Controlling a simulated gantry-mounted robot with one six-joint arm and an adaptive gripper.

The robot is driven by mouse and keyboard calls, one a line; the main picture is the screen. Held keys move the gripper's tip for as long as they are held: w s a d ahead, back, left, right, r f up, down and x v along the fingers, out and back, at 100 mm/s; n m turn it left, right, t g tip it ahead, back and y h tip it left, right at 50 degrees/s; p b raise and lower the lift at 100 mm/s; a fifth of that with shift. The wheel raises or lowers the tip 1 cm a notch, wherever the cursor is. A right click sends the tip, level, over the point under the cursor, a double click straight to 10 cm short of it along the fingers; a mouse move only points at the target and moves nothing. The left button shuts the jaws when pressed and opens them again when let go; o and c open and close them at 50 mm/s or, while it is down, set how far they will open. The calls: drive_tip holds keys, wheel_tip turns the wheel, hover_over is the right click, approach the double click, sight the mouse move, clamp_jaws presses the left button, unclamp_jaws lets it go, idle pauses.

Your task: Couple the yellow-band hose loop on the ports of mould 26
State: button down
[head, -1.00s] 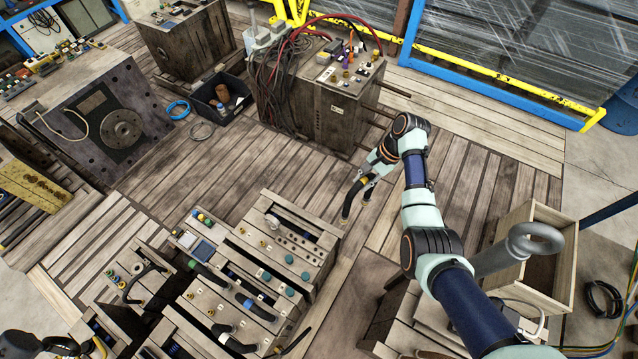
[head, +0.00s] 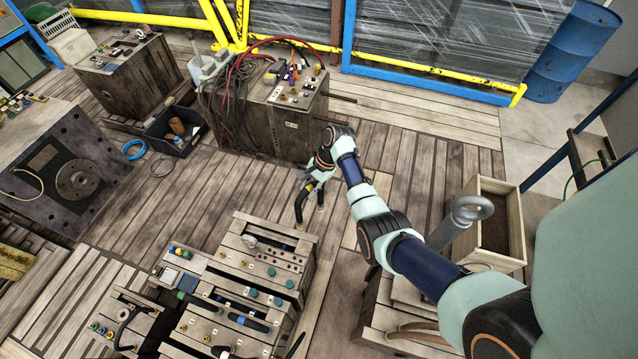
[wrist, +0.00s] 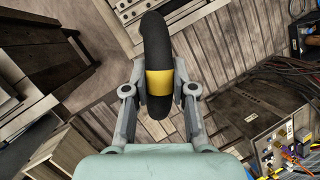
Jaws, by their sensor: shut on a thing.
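My gripper (wrist: 159,92) is shut on the black hose loop (wrist: 155,40) at its yellow band (wrist: 159,83). In the head view my gripper (head: 318,175) holds the loop (head: 299,206) with its two ends hanging down above the plank floor. A dark mould block (head: 300,125) stands just behind it, with brass fittings and coloured plugs on its top and a small white label on its side. It also shows at the lower right of the wrist view (wrist: 268,150). I cannot read the label, so I cannot tell whether it is mould 26.
Wooden-framed moulds (head: 262,255) with ports and dark hoses fill the lower middle. Red and black hoses (head: 232,105) hang at the mould block's left. A black bin (head: 180,140) stands farther left. An open wooden crate (head: 515,195) stands right of my arm. Plank floor between is clear.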

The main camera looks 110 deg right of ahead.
drive_tip(key=w+a+m+g+h+b, duration=0.15)
drive_tip(key=w+m+b, duration=0.55)
drive_tip(key=w, duration=1.2)
drive_tip(key=w+d+m+g+h+b, duration=0.1)
drive_tip(key=w+m+h+b, duration=0.2)
drive_tip(key=w+m+b, duration=1)
drive_tip(key=w+f+n+b, duration=0.2)
drive_tip(key=f+n+b, duration=0.1)
drive_tip(key=f, duration=0.5)
drive_tip(key=w+f+n+b, duration=0.2)
drive_tip(key=f+n+b, duration=0.1)
drive_tip(key=f, duration=0.6)
drive_tip(key=shift+w+a+n, duration=0.25)
drive_tip(key=shift+w+n, duration=0.15)
drive_tip(key=shift+n, duration=0.3)
drive_tip(key=shift+w+a, duration=0.1)
drive_tip(key=shift+f+b, duration=0.4)
drive_tip(key=shift+f, duration=0.4)
drive_tip(key=shift+f+b, duration=0.6)
drive_tip(key=shift+b, duration=0.05)
idle(0.9)
